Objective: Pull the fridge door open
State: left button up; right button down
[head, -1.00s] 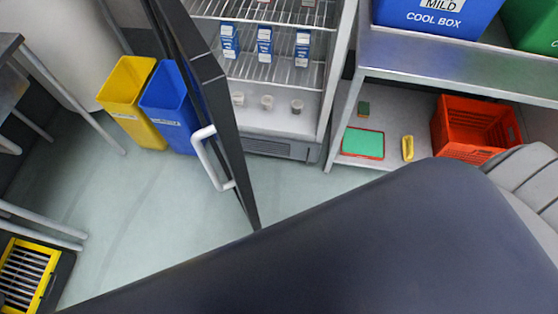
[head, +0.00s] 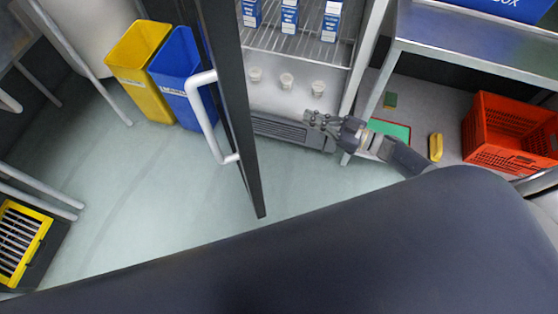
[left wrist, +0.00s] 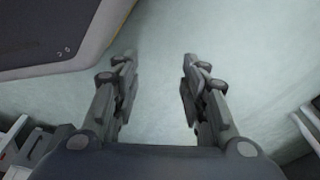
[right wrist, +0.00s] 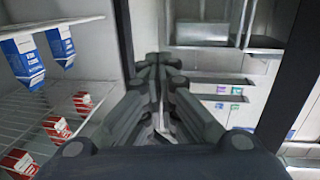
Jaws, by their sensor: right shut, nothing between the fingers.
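The fridge door (head: 240,130) stands partly open, swung out toward me, with its white curved handle (head: 205,120) on the outer face, the left side in the head view. The fridge interior (head: 280,65) is visible to its right. My right gripper (head: 308,120) is in front of the fridge's lower right, on the inner side of the door, apart from the handle. In the right wrist view my right gripper (right wrist: 160,62) has its fingers together and empty. My left gripper (left wrist: 160,62) shows only in its wrist view, with fingers apart and nothing between them, over the floor.
Blue cartons (head: 290,15) and small cups (head: 287,80) stand in the fridge. Yellow (head: 140,65) and blue (head: 182,75) bins stand left of the door. A metal shelf unit (head: 450,55) with an orange crate (head: 500,130) is at right.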

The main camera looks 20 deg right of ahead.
pick_arm(q)
jog(key=w+r+b, duration=0.1)
jog(key=w+b, duration=0.4)
jog(key=b, duration=0.1)
pick_arm(e)
jog(key=s+r+n+g+y, duration=0.5)
jog(key=s+r+n+g, duration=0.4)
jog(key=g, duration=0.5)
pick_arm(q)
jog(key=s+f+p, duration=0.1)
jog(key=s+f, duration=0.1)
jog(key=s+f+p, duration=0.1)
jog(key=f, duration=0.1)
jog(key=shift+s+d+f, duration=0.1)
jog(key=shift+s+f, duration=0.25)
pick_arm(e)
jog(key=s+a, duration=0.3)
jog(key=a, duration=1.1)
jog(key=shift+f+n, duration=0.3)
jog(key=shift+f, duration=0.15)
jog(key=shift+w+a, duration=0.1)
